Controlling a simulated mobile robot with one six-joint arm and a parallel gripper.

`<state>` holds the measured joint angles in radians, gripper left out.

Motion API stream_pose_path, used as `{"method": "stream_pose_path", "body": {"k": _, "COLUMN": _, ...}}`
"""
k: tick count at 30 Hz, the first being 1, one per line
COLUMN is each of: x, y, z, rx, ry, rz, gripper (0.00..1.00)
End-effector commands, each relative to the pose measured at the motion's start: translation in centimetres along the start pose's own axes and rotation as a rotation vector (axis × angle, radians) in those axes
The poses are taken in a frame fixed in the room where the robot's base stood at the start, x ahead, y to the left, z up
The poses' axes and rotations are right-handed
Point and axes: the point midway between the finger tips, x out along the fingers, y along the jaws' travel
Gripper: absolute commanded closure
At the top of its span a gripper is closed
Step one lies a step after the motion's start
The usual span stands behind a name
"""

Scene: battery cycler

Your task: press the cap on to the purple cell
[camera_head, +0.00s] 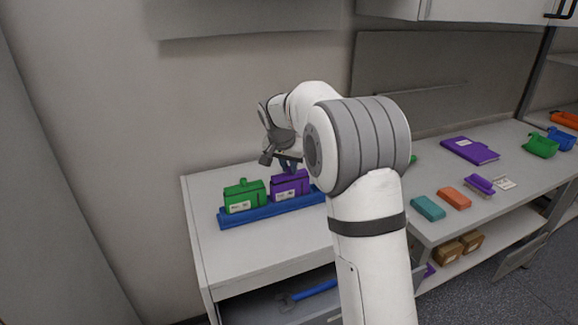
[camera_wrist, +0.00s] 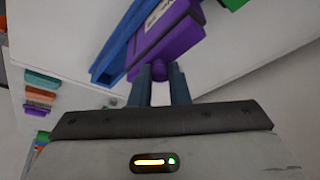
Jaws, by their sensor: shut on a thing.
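The purple cell (camera_head: 289,185) stands in a blue tray (camera_head: 262,212) on the counter, to the right of a green cell (camera_head: 243,197). My gripper (camera_head: 289,166) points down at the top of the purple cell. In the wrist view the fingers (camera_wrist: 159,78) are shut on a small round purple cap (camera_wrist: 158,70), right against the purple cell (camera_wrist: 180,38). Whether the cap is fully seated cannot be told. The fingers hide part of it.
A drawer with a blue-handled tool (camera_head: 315,290) is open below. The counter in front of the tray is clear.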

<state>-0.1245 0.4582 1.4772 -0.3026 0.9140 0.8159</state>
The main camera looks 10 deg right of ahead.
Motion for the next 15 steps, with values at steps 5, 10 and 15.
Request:
{"method": "stream_pose_path", "body": {"k": 5, "x": 0.0, "y": 0.0, "z": 0.0, "rx": 0.0, "ry": 0.0, "rz": 0.0, "gripper": 0.77}}
{"method": "stream_pose_path", "body": {"k": 10, "x": -0.01, "y": 0.0, "z": 0.0, "rx": 0.0, "ry": 0.0, "rz": 0.0, "gripper": 0.63}}
{"method": "stream_pose_path", "body": {"k": 15, "x": 0.0, "y": 0.0, "z": 0.0, "rx": 0.0, "ry": 0.0, "rz": 0.0, "gripper": 0.59}}
